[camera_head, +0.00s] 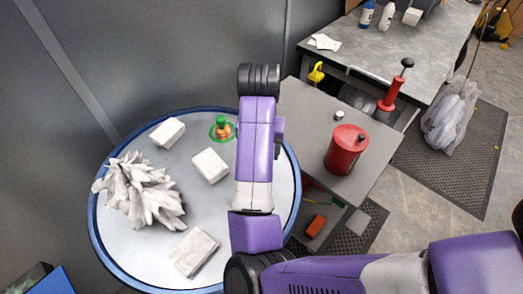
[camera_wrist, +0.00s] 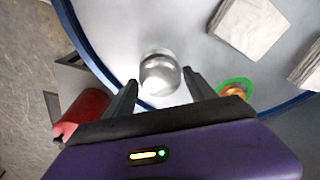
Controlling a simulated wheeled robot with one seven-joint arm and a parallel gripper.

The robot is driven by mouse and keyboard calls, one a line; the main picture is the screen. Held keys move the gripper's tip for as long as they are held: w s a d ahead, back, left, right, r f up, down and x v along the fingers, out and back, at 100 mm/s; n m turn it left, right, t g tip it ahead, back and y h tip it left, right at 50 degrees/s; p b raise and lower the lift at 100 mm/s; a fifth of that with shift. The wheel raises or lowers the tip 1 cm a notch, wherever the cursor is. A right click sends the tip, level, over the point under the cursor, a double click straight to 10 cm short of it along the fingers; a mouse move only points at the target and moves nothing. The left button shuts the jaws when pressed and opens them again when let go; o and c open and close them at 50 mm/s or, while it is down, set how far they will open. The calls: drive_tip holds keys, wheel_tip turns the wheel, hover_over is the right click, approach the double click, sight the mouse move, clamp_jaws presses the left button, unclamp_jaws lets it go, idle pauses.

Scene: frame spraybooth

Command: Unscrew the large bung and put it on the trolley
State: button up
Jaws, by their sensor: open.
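A shiny silver round piece, which looks like the large bung (camera_wrist: 160,68), stands on the pale round top (camera_wrist: 110,22) near its blue rim in the wrist view. My gripper (camera_wrist: 160,80) is open, with one dark finger on each side of the bung and a narrow gap on each side. In the head view my purple arm hides the bung and the gripper. The grey trolley (camera_head: 297,108) stands to the right of the round top. I cannot tell how far the bung is screwed in.
A red can (camera_head: 345,150) and a small pale cap (camera_head: 339,115) stand on the trolley. Several white blocks (camera_head: 210,165), a spiky grey pile (camera_head: 145,190) and an orange-and-green fitting (camera_head: 221,128) are on the round top.

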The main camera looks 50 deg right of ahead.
drive_tip(key=m+b, duration=0.1)
drive_tip(key=m, duration=0.4)
drive_tip(key=shift+f+g, duration=0.1)
drive_tip(key=shift+g, duration=0.2)
drive_tip(key=m+b, duration=0.1)
drive_tip(key=m, duration=0.5)
drive_tip(key=shift+m+g+b, duration=0.3)
drive_tip(key=shift+g, duration=0.1)
drive_tip(key=c, duration=0.9)
drive_tip(key=shift+r+n+p, duration=0.3)
drive_tip(key=shift+n+p, duration=0.65)
drive_tip(key=shift+n, duration=0.05)
drive_tip(key=shift+c, duration=0.2)
drive_tip(key=shift+f+n+p, duration=0.1)
drive_tip(key=shift+n+p, duration=0.45)
drive_tip(key=shift+n, duration=0.45)
drive_tip(key=shift+f+n+t, duration=0.15)
drive_tip(key=shift+n+t, duration=0.15)
